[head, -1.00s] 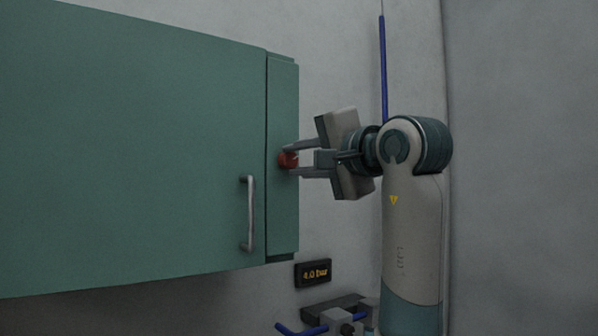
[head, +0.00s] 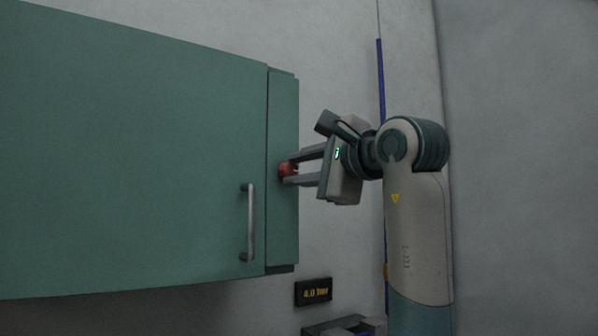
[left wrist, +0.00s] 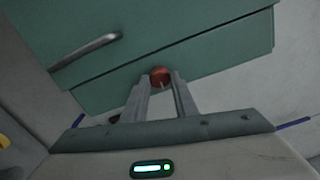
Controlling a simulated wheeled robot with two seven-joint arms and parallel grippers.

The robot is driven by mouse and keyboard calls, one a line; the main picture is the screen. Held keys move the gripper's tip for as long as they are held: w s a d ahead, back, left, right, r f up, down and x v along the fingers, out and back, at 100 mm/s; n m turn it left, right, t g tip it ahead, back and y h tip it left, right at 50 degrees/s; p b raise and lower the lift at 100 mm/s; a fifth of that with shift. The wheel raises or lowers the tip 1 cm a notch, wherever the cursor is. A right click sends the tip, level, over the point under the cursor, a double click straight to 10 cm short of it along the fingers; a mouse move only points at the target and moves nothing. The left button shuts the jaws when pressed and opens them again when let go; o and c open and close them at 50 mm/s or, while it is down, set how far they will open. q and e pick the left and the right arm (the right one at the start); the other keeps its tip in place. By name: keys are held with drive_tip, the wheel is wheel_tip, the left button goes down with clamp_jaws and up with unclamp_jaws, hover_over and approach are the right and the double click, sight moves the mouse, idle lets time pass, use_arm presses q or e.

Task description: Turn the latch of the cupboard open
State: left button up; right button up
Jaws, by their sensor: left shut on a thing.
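The green cupboard (head: 140,160) is on the wall at the left in the head view, its door shut. A small red latch knob (head: 286,170) is on its narrow right side panel. My left gripper (head: 289,169) reaches in to that panel and is shut on the red latch, with a finger on either side. In the left wrist view the red latch (left wrist: 160,75) sits between the two fingertips (left wrist: 161,80). The fingers hide part of the latch, so its exact angle is unclear. My right gripper is out of view.
A metal handle (head: 248,222) stands upright on the cupboard door, and shows in the left wrist view (left wrist: 85,50). A small black display (head: 313,291) is on the wall below. A blue pipe (head: 381,85) runs behind my arm.

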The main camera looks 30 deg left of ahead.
use_arm(q)
drive_tip(key=o, duration=1.1)
drive_tip(key=shift+w+d, duration=0.1)
drive_tip(key=shift+c, duration=0.2)
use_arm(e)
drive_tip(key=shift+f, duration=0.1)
use_arm(q)
drive_tip(key=shift+s+d+f+b, duration=0.1)
drive_tip(key=shift+s+d+b, duration=0.25)
drive_tip(key=shift+d, duration=0.2)
drive_tip(key=b+v, duration=0.5)
drive_tip(key=v, duration=1.1)
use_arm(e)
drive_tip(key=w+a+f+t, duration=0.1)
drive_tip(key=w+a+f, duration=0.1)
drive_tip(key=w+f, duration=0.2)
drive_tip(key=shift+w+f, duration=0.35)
